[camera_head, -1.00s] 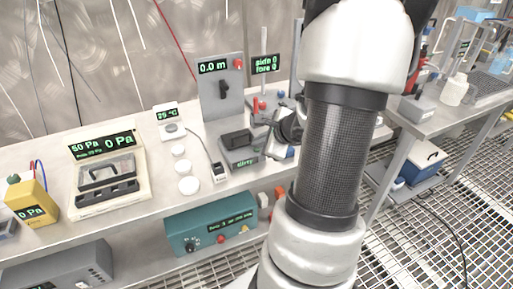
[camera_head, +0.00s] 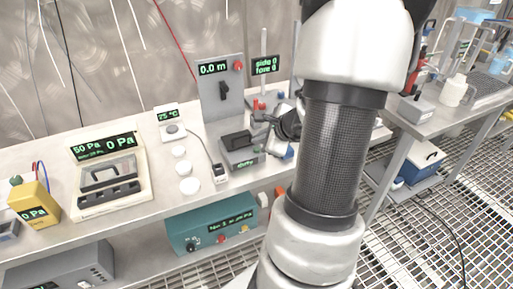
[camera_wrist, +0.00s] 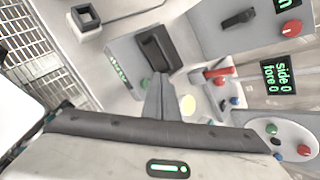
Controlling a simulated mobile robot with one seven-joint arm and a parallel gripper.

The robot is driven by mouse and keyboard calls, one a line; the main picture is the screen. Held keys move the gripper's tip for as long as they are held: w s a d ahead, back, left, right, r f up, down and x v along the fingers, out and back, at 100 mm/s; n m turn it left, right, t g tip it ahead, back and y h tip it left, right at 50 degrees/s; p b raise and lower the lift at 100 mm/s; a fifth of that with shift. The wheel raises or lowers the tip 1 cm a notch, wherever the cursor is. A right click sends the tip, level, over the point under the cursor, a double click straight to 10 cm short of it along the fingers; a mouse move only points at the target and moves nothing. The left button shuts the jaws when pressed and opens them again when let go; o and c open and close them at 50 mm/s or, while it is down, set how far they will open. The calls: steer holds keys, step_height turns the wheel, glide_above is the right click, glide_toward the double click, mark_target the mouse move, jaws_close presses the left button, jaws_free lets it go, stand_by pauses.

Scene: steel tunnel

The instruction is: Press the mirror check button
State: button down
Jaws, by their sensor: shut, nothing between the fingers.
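A grey box with a black block on top and a small green display, which reads "dirty" in the head view (camera_head: 244,158), stands on the bench. In the wrist view the same grey box (camera_wrist: 125,50) lies at upper centre. A small green button (camera_wrist: 145,83) shows on its near edge, right by my fingertips. My gripper (camera_wrist: 161,76) is shut and empty, its tips over the edge of the box beside the black block (camera_wrist: 158,48). In the head view my gripper (camera_head: 258,119) is beside the block; contact with the button cannot be told.
A red-handled fixture (camera_wrist: 218,73) stands close to the right of my fingers in the wrist view. The "side 0 fore 0" display (camera_head: 264,65) and a grey switch panel (camera_head: 221,100) stand behind. White discs (camera_head: 188,186) and a small cabled device (camera_head: 219,172) lie left of the box.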

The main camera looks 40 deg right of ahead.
step_height(320, 180, up, 5)
steer(key=p, duration=0.3)
stand_by(0.8)
